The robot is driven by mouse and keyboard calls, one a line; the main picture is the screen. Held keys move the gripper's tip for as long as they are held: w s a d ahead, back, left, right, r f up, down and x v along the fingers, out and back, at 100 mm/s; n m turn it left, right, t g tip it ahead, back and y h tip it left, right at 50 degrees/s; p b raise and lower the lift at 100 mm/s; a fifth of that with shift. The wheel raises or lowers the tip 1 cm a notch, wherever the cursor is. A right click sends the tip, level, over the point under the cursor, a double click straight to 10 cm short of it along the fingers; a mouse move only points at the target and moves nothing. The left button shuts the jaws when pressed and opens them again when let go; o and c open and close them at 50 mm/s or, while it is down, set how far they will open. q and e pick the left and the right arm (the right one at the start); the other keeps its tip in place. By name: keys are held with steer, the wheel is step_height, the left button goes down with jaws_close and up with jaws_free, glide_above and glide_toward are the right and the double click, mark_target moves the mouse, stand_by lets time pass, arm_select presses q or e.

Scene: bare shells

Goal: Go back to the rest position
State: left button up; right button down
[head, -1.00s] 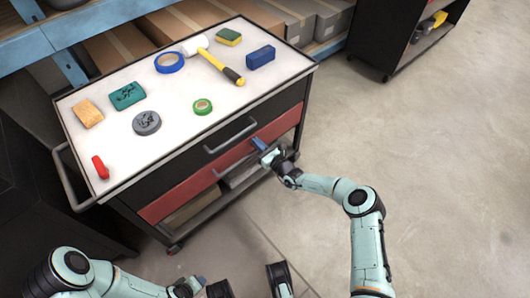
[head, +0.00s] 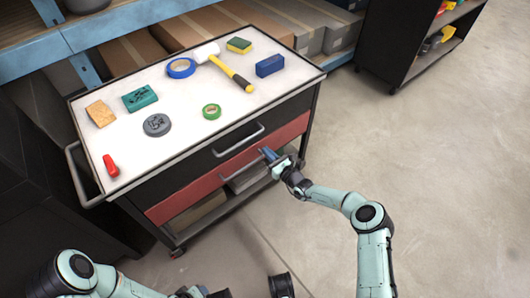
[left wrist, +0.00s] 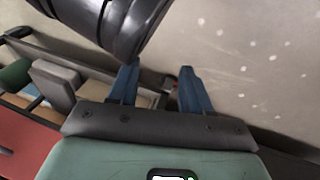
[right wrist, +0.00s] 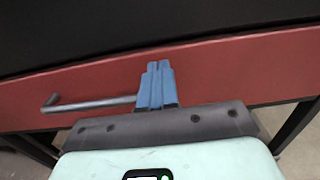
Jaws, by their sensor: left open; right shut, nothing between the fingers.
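My right gripper (head: 268,154) is in front of the red drawer (head: 210,176) of the tool cart, near the right end of its grey handle (head: 243,171). In the right wrist view its blue fingers (right wrist: 157,84) are shut together with nothing between them. They overlap the end of the handle (right wrist: 90,104) in that view; I cannot tell whether they touch it. My left gripper (head: 196,292) is low at the bottom edge of the head view. In the left wrist view its blue fingers (left wrist: 157,88) are apart and empty, with a dark part of my own body close in front.
The cart's white top (head: 180,125) holds a mallet (head: 230,72), tape rolls, a blue block (head: 270,66), sponges and a red item (head: 110,166). Its lower shelf holds boxes. A dark shelf unit (head: 410,45) stands at the back right. The floor (head: 440,160) on the right is clear.

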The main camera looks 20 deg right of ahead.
arm_select(q)
steer(key=s+d+r+g+p, duration=0.1)
steer(key=s+d+r+p, duration=0.2)
steer(key=s+r+p, duration=0.1)
steer(key=shift+s+r+h, duration=0.3)
steer(key=shift+r+h, duration=0.1)
steer(key=shift+r, duration=0.15)
arm_select(e)
steer(key=v, duration=1.1)
steer(key=shift+f, duration=0.1)
